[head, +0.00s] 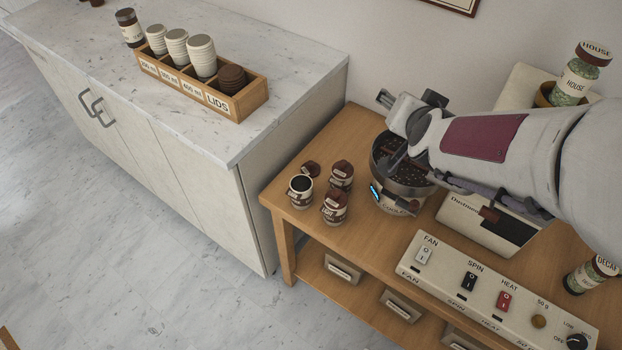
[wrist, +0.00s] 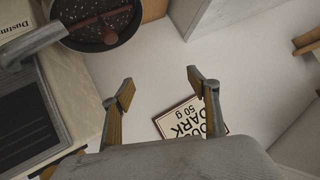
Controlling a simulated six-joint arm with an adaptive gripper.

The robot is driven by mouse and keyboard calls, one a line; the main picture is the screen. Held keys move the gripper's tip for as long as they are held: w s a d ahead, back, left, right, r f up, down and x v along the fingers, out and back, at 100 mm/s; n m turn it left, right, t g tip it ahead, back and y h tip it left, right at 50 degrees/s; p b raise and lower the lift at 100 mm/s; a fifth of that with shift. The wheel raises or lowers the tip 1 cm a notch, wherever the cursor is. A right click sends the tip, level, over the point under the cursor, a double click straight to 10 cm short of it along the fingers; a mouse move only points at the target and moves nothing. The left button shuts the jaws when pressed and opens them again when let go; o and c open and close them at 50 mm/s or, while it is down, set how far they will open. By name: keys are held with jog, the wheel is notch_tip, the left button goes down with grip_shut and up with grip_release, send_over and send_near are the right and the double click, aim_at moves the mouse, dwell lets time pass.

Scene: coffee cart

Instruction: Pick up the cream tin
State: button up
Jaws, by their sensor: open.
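Small cream-coloured tins stand at the left of the wooden table in the head view. One tin (head: 300,191) is open with dark contents. Beside it are a tin marked LIGHT (head: 334,206) and another brown-lidded tin (head: 341,175). I cannot tell which of them is the cream tin. A loose brown lid (head: 311,168) lies behind the open one. My gripper (wrist: 160,88) is open and empty in the wrist view, its fingers wide apart. In the head view it is by the wall above the bowl, right of and apart from the tins. No tin shows in the wrist view.
A round bowl of beans (head: 402,165) stands under my arm, also in the wrist view (wrist: 100,22). A switch panel (head: 490,290) is at the front right. A framed sign (wrist: 190,120) shows between and beyond my fingers. The counter (head: 110,70) holds a cup-and-lid box (head: 240,104).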

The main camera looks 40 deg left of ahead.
jog(key=a+f+t, duration=0.1)
jog(key=a+f, duration=0.6)
jog(key=a, duration=0.3)
jog(key=t, duration=0.5)
send_over(297, 196)
jog(key=a, duration=0.2)
jog(key=shift+n+h, duration=0.4)
jog(key=f, duration=1.6)
jog(key=shift+w+f, duration=0.35)
jog(key=shift+n+t, duration=0.4)
jog(key=shift+t, duration=0.3)
jog(key=shift+s+d+f, duration=0.45)
jog(key=shift+s+f, duration=0.45)
jog(key=shift+f, duration=0.1)
jog(key=shift+s+d+f, duration=0.5)
jog(key=shift+s+f, duration=0.35)
jog(key=shift+f, duration=0.2)
jog(key=shift+s+d+f, duration=0.45)
jog(key=shift+s+f, duration=0.45)
jog(key=shift+f, duration=0.1)
jog(key=shift+h, duration=0.3)
jog(key=shift+x, duration=1.35)
